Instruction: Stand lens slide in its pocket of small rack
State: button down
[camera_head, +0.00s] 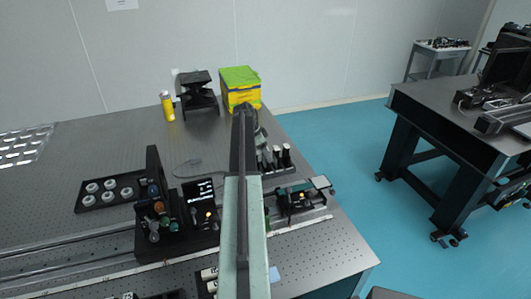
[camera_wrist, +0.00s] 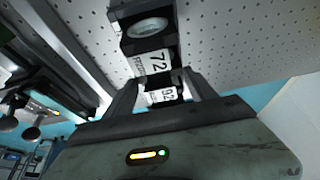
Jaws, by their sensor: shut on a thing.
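My gripper (camera_wrist: 157,80) shows in the wrist view with a finger on each side of a black lens slide (camera_wrist: 127,42). The slide has a round glass lens and a white label reading 72. A second white label (camera_wrist: 160,96), reading 92, shows between the fingers nearer my wrist; I cannot tell whether it belongs to the same piece. In the head view my own arm hides most of the gripper and the slide. Small dark holders with white tops (camera_head: 286,155) stand right of my arm; I cannot tell whether they sit in the small rack.
The perforated optical table (camera_head: 115,135) carries a black tray of white rings (camera_head: 108,192), a dark optical mount (camera_head: 158,215), and a black device (camera_head: 297,197) near the right edge. A yellow box (camera_head: 241,92) and a yellow bottle (camera_head: 167,106) stand behind. The back left tabletop is mostly clear.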

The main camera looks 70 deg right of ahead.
jog(key=shift+f, duration=0.2)
jog(key=shift+c, duration=1.1)
grip_release()
jog(key=shift+r, duration=0.2)
jog(key=shift+s+r+p, duration=0.1)
jog(key=shift+r+p, duration=4.8)
